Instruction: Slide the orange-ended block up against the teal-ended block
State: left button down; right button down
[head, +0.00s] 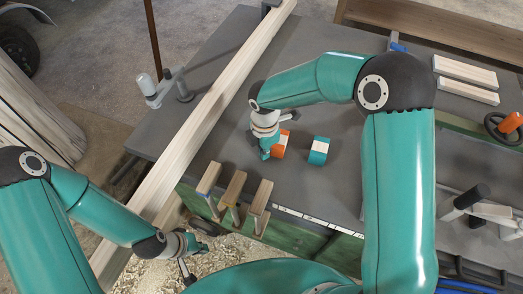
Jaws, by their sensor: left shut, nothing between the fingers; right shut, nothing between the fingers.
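The orange-ended block (281,144) sits on the dark grey bench top near the middle of the head view. The teal-ended block (319,150) sits to its right, with a gap of bare bench between them. My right gripper (265,151) is shut and empty, pointing down at the left side of the orange-ended block. It looks very close to that block, but I cannot tell whether it touches. It hides part of the block's left side. My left gripper (187,260) is shut and empty, low at the left, over the wood shavings in front of the bench.
A long wooden beam (215,100) runs diagonally left of the blocks. Several wooden-handled tools (232,187) stand at the bench's front edge. Planks (466,73) lie at the far right. My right arm spans above the blocks. Bench right of the teal-ended block is partly hidden by it.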

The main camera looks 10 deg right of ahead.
jog(key=shift+w+d, duration=0.3)
jog(key=shift+d, duration=0.55)
jog(key=shift+a, duration=0.15)
